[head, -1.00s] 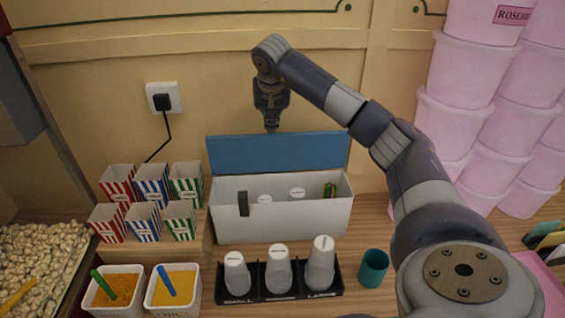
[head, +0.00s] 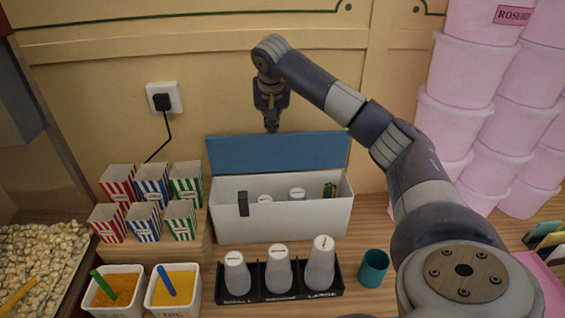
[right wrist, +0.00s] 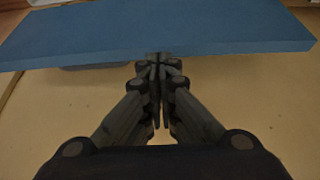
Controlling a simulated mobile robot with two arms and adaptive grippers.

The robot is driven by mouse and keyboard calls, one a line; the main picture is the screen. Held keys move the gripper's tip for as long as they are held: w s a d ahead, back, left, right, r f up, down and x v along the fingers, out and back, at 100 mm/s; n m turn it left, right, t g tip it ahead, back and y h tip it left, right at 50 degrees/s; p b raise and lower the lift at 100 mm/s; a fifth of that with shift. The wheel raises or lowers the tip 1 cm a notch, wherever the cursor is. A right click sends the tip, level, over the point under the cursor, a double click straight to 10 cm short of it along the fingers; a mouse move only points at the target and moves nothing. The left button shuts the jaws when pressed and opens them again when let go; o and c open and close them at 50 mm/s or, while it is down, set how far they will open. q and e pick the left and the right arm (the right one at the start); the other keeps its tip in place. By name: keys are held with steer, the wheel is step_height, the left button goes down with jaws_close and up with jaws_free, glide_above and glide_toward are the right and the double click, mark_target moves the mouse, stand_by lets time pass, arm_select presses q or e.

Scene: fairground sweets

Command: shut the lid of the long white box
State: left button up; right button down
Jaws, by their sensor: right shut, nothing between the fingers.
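The long white box (head: 285,223) stands on the wooden counter against the back wall. Its blue lid (head: 278,154) is raised, tilted up at the back edge. White-capped containers and a small green item show inside the box. My right gripper (head: 271,126) points down at the lid's upper edge, behind or at it; its fingertips are partly hidden there. In the right wrist view the shut, empty fingers (right wrist: 157,90) are close to the edge of the blue lid (right wrist: 160,30); I cannot tell whether they touch it. My left gripper is not in view.
A black rack (head: 280,294) with three capped cups stands in front of the box, beside a teal cup (head: 373,268). Pink tubs (head: 480,120) are stacked at right.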

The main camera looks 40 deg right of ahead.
steer(key=shift+f, duration=0.25)
steer(key=shift+f, duration=0.3)
steer(key=shift+s+a+f+b, duration=0.15)
steer(key=shift+s+a+b, duration=0.15)
steer(key=shift+s+a, duration=0.8)
steer(key=shift+s+d, duration=0.1)
steer(key=shift+s+a+f+b, duration=0.25)
steer(key=shift+s+a+f, duration=0.05)
steer(key=shift+s+a, duration=0.25)
steer(key=shift+s+a+f+b, duration=0.2)
steer(key=shift+s+a+f, duration=0.15)
steer(key=shift+s, duration=0.2)
steer(key=shift+s+a+f+b, duration=0.9)
steer(key=shift+s+a+f, duration=0.15)
steer(key=shift+s, duration=0.1)
